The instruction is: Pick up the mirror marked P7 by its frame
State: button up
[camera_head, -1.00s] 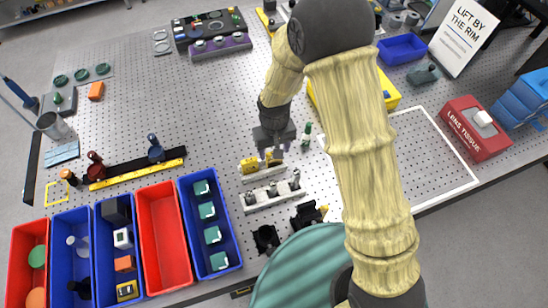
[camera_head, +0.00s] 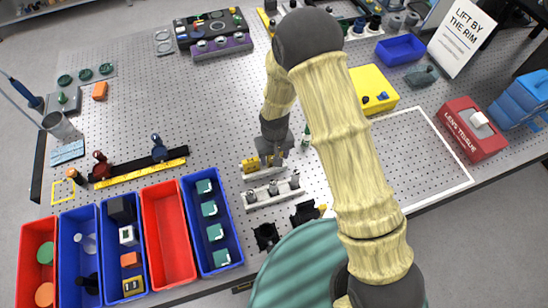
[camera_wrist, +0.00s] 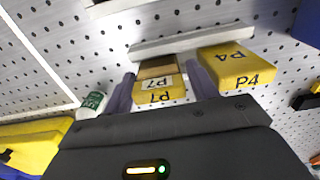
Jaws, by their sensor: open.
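The mirror marked P7 (camera_wrist: 161,85) has a yellow and brown frame and stands at a pale rail (camera_wrist: 190,41) in the wrist view. My gripper (camera_wrist: 161,82) is open, with one purple-grey finger on each side of the P7 frame; I cannot tell whether either finger touches it. A yellow block marked P4 (camera_wrist: 232,68) stands right beside it, close to the right finger. In the head view my gripper (camera_head: 271,158) is low over the board, and the P7 mirror is mostly hidden by it. The P4 block (camera_head: 250,165) shows to its left.
A white rail with dark-topped posts (camera_head: 271,192) lies just in front. A small green-capped bottle (camera_wrist: 92,104) stands left of the gripper in the wrist view. A yellow box (camera_head: 374,90) is at the right. Blue and red bins (camera_head: 166,235) line the front left.

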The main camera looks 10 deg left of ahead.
jog(key=c, duration=0.8)
jog(key=shift+r, duration=0.15)
jog(key=shift+w+r+b, duration=0.1)
jog(key=shift+r+b, duration=0.25)
jog(key=shift+r, duration=0.2)
notch_tip(320, 180, up, 9)
jog(key=shift+f+b, duration=0.15)
jog(key=shift+b, duration=1.1)
